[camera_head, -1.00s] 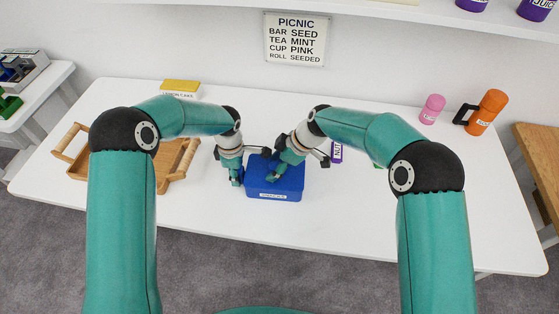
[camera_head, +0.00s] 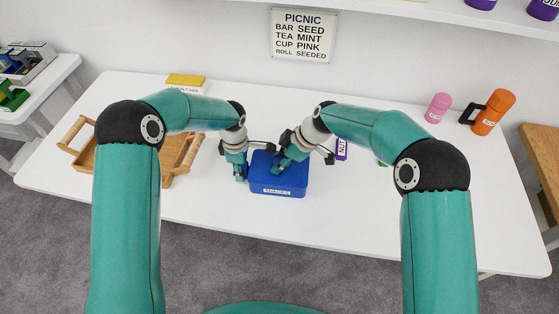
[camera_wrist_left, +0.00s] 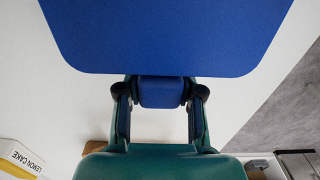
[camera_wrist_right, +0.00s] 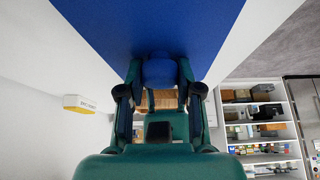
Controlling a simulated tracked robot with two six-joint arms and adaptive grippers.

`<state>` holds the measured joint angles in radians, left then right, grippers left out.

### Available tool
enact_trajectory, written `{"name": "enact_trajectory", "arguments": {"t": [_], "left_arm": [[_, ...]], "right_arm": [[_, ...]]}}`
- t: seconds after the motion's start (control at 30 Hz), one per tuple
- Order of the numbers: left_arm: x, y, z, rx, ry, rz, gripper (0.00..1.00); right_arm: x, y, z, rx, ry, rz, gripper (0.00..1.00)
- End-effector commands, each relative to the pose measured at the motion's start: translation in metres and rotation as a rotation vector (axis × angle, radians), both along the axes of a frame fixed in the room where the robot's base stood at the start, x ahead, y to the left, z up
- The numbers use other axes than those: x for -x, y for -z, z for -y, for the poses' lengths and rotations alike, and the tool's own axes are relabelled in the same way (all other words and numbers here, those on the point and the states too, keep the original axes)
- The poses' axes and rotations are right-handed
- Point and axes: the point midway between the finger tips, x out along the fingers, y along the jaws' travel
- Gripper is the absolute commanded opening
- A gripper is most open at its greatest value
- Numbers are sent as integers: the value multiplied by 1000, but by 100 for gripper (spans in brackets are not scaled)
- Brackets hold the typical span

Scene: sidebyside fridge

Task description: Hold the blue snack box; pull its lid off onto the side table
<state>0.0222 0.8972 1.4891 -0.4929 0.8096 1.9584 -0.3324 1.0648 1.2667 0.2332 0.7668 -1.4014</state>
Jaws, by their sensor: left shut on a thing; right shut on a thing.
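The blue snack box (camera_head: 290,187) sits on the long white table, a white label on its front, its lid (camera_head: 297,172) on top. My left gripper (camera_head: 241,177) is at the box's left side. In the left wrist view its fingers are shut on a small blue grip (camera_wrist_left: 160,92) on the box (camera_wrist_left: 165,35). My right gripper (camera_head: 277,168) is above the lid. In the right wrist view its fingers are shut on a blue knob (camera_wrist_right: 158,70) on the lid (camera_wrist_right: 150,25). I cannot tell whether a gap shows under the lid.
A wooden tray (camera_head: 85,158) and yellow lemon cake box (camera_head: 186,81) are left. A purple nut box (camera_head: 341,150), pink cup (camera_head: 437,107) and orange flask (camera_head: 493,112) are right. A white side table (camera_head: 60,72) stands left, a wooden one (camera_head: 545,150) right. The white table's front right is bare.

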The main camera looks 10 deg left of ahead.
Motion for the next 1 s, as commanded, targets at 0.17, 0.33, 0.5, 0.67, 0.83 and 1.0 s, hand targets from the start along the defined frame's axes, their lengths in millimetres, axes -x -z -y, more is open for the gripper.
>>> {"name": "enact_trajectory", "arguments": {"t": [0.17, 0.33, 0.5, 0.67, 0.83, 1.0], "left_arm": [[1, 0, 0, 0, 1, -2, 0], [0, 0, 0, 0, 1, -2, 0], [0, 0, 0, 0, 1, -2, 0], [0, 0, 0, 0, 0, -2, 0], [0, 0, 0, -1, 0, -2, 0], [0, 0, 0, -1, 0, -2, 0]], "right_arm": [[-1, -4, 0, 1, 0, 2, 0], [-1, -11, 0, 0, 1, 3, 0], [-1, -18, 0, 0, 0, 1, 0], [-1, -24, 0, 0, 0, 2, 0], [0, -29, 0, 0, 0, 1, 0], [0, -30, 0, 0, 0, 1, 0]]}}
